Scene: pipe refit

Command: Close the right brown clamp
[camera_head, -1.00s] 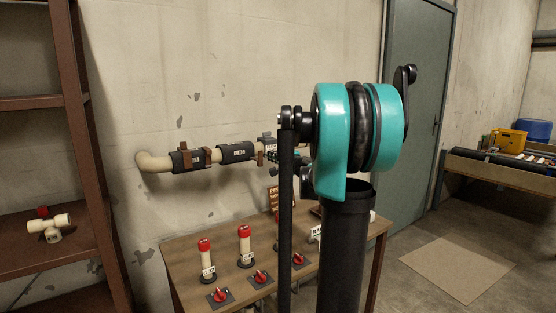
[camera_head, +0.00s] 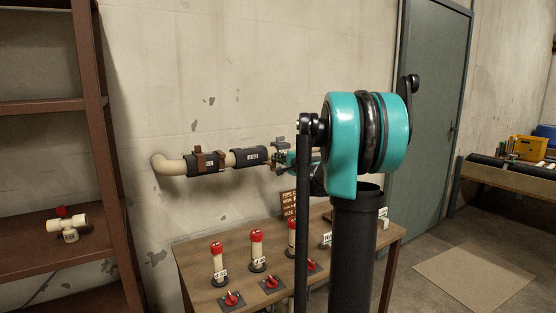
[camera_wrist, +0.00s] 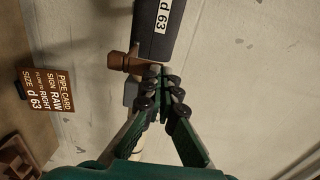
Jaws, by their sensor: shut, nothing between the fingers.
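The right brown clamp (camera_wrist: 128,62) sits at the end of a dark sleeve labelled d 63 (camera_wrist: 165,25) on the wall pipe. A brown tab sticks out to the left in the wrist view. My gripper (camera_wrist: 163,70) is shut and empty, its dark green fingers together at the clamp's near side. I cannot tell whether the fingertips touch the clamp or whether it is fully closed. In the head view my gripper (camera_head: 283,157) overlaps the right clamp's place and partly hides it. The left brown clamp (camera_head: 204,160) is around the pipe further left.
A wooden table (camera_head: 200,253) below the pipe holds several red-capped white fittings and red knobs (camera_head: 233,299). A brown pipe card sign (camera_wrist: 50,90) stands near the pipe. A brown shelf (camera_head: 40,235) with a white fitting is at left; a green door (camera_head: 435,120) is at right.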

